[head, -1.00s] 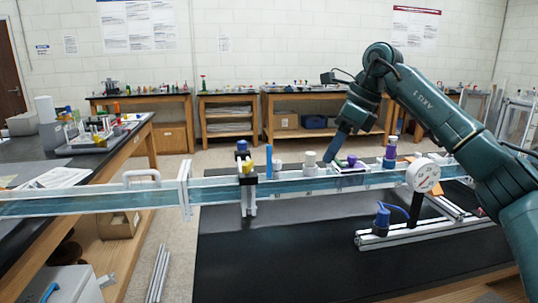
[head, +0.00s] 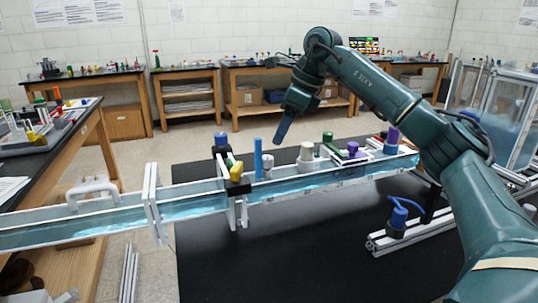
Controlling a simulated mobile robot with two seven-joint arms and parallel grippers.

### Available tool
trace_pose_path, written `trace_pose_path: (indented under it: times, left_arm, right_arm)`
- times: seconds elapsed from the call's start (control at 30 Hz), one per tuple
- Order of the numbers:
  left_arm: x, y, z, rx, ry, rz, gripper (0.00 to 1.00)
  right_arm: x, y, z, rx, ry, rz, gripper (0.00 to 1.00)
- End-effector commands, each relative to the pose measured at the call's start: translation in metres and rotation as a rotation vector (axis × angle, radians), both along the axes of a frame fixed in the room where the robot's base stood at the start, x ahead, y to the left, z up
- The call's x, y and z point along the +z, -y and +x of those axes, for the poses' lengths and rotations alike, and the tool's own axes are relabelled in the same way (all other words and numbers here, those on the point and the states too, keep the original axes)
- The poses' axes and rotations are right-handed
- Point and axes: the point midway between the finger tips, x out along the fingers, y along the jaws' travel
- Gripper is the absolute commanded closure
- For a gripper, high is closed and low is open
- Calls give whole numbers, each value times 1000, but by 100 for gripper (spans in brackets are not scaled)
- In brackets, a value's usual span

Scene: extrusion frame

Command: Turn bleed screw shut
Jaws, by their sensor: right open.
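I cannot tell for certain which part is the bleed screw. A clear channel (head: 200,208) with blue liquid runs across the view and carries several small fittings. They include a yellow knob (head: 236,172) at a black clamp, a blue upright rod (head: 258,158), a pale cylinder (head: 306,153), a green cap (head: 327,137) and a purple knob (head: 391,136). My right gripper (head: 282,132) points down above and behind the channel, between the blue rod and the pale cylinder in the picture. It is open and seems to hold nothing; its fingertips show small. My left gripper is out of view.
A blue fitting with a hose (head: 397,216) stands on an aluminium rail (head: 395,240) in front of the channel. The black tabletop (head: 270,260) is clear at the front. A cluttered side bench (head: 70,140) stands at the left. My right arm covers the channel's right end.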

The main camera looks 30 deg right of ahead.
Motion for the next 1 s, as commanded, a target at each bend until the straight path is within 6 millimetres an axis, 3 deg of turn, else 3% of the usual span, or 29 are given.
trace_pose_path:
  times: [0.2,0.4,0.8,1.0]
  left_arm:
    - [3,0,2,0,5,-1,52]
    - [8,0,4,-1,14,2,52]
    - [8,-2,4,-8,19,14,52]
    - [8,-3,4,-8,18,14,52]
  right_arm:
    - [-43,-12,12,0,-5,0,52]
    - [-66,-19,19,0,-3,0,52]
    - [-73,-21,22,0,0,0,52]
    - [-73,-21,22,-1,0,0,67]
